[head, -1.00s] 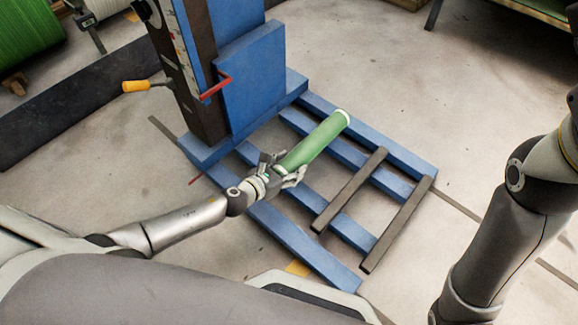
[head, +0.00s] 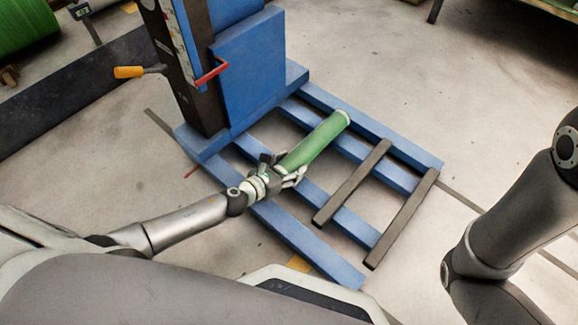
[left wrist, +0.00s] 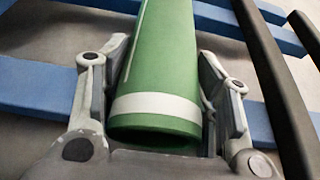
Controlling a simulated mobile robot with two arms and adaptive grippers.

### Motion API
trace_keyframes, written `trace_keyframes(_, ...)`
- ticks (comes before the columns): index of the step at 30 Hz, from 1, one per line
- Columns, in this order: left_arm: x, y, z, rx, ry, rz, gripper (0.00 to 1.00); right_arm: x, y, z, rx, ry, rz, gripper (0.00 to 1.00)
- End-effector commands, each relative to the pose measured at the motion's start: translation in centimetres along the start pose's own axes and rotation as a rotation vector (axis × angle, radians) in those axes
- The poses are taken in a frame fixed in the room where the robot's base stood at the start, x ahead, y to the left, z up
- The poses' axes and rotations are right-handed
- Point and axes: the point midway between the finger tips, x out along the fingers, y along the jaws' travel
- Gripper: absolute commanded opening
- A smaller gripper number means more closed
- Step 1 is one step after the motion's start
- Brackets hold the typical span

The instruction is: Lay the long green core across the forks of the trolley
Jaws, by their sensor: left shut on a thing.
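The long green core (head: 318,143) has a pale band at each end. My left gripper (head: 285,172) is shut on its near end, and the core points up and to the right. In the left wrist view the core (left wrist: 160,75) lies between the two fingers (left wrist: 160,105). The trolley (head: 250,75) is blue, with a tall mast and long blue legs. In the head view the core overlaps the blue bars; its height above them is hard to tell. My right gripper is out of view; only my right arm shows at the right edge.
Two dark bars (head: 352,182) (head: 402,218) lie across the blue bars to the right of the core. An orange-handled crank (head: 129,72) and a red bracket (head: 211,73) stick out of the mast. A green roll (head: 25,28) stands at the top left.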

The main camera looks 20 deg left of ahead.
Motion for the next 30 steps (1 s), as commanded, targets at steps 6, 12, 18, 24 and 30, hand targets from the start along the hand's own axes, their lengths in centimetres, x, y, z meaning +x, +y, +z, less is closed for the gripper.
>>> trace_keyframes(6,0.1,0.0,-0.1,0.0,-0.003,0.0,0.17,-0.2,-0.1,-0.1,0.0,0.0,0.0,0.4)
trace_keyframes(12,0.3,0.0,-0.4,0.0,-0.003,0.0,0.17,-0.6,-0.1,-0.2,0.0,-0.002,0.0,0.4)
trace_keyframes(18,0.3,0.0,-0.5,0.0,-0.003,0.0,0.65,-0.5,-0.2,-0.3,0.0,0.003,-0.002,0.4)
trace_keyframes(24,0.3,0.0,-0.6,0.0,-0.002,0.0,0.81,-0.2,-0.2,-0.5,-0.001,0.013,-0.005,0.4)
trace_keyframes(30,0.3,0.0,-0.9,0.0,0.003,0.0,0.81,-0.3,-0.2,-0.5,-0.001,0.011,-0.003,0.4)
